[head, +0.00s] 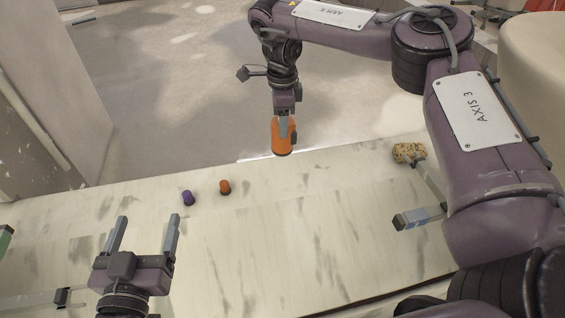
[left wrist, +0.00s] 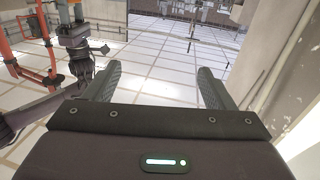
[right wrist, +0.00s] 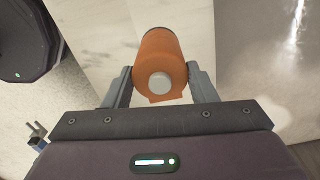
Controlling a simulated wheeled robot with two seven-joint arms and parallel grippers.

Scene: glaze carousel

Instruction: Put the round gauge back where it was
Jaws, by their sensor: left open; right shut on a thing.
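My right gripper (head: 284,122) is shut on an orange cylinder (head: 282,138), held past the far edge of the pale counter. In the right wrist view the orange cylinder (right wrist: 163,53) sits between both fingers and shows a pale round end. I cannot tell whether this cylinder is the round gauge; nothing else in view is clearly a gauge. My left gripper (head: 148,222) is open and empty over the near left of the counter.
A small purple knob (head: 188,198) and a small orange knob (head: 225,187) stand on the counter (head: 300,235). A speckled lump (head: 408,153) lies at the far right, with a grey block (head: 412,218) nearer. The counter's middle is clear.

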